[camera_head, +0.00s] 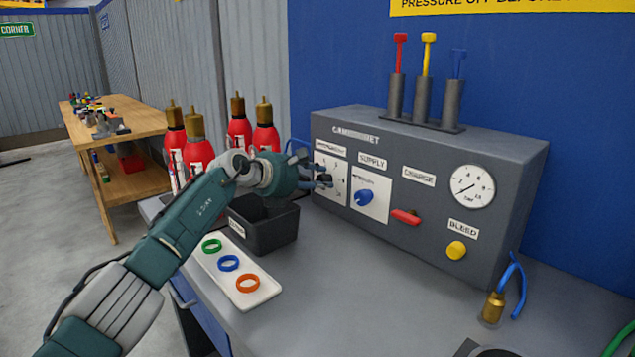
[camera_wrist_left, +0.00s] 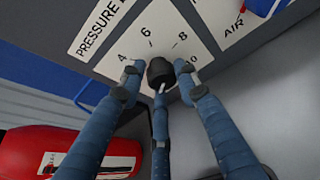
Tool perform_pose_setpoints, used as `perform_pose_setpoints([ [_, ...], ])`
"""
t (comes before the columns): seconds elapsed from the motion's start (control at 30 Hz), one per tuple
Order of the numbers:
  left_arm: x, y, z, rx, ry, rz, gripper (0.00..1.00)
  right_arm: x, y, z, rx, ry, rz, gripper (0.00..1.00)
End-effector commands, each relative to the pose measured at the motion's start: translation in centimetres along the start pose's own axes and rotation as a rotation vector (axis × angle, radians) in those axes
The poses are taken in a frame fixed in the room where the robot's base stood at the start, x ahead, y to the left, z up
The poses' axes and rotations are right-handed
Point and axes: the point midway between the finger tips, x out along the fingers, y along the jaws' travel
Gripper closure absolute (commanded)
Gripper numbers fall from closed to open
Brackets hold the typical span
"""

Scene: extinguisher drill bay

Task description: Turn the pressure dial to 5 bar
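The pressure dial is a dark round knob (camera_wrist_left: 160,72) on a white numbered plate (camera_wrist_left: 110,30) at the left of the grey panel. In the left wrist view, 4, 6, 8 and 10 show around it. My left gripper (camera_head: 318,175) is at the dial in the head view. In the left wrist view its blue fingers (camera_wrist_left: 160,76) are spread around the knob, with a gap at the left finger; I cannot tell whether the right one touches. The knob's pointer direction is not clear. My right gripper is not in view.
The panel (camera_head: 420,250) also carries a blue supply knob (camera_head: 364,197), a red lever (camera_head: 405,216), a yellow bleed knob (camera_head: 456,250) and a round gauge (camera_head: 473,188). A black bin (camera_head: 262,237), a ring tray (camera_head: 216,262) and red extinguishers (camera_head: 198,153) stand near my left arm.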

Motion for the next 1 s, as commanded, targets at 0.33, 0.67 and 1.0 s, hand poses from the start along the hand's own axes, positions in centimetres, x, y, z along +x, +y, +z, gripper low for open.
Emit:
perform_pose_setpoints([
  [0.33, 0.2, -0.3, -1.0, 0.084, 0.016, 0.027, 0.95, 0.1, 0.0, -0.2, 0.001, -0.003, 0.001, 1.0],
  [0.67, 0.3, -0.5, -1.2, 0.112, 0.02, 0.036, 0.67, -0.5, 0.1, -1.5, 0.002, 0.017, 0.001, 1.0],
  [1.0, 0.2, -0.4, -0.8, 0.113, 0.013, 0.039, 0.53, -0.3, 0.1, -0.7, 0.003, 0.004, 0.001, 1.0],
])
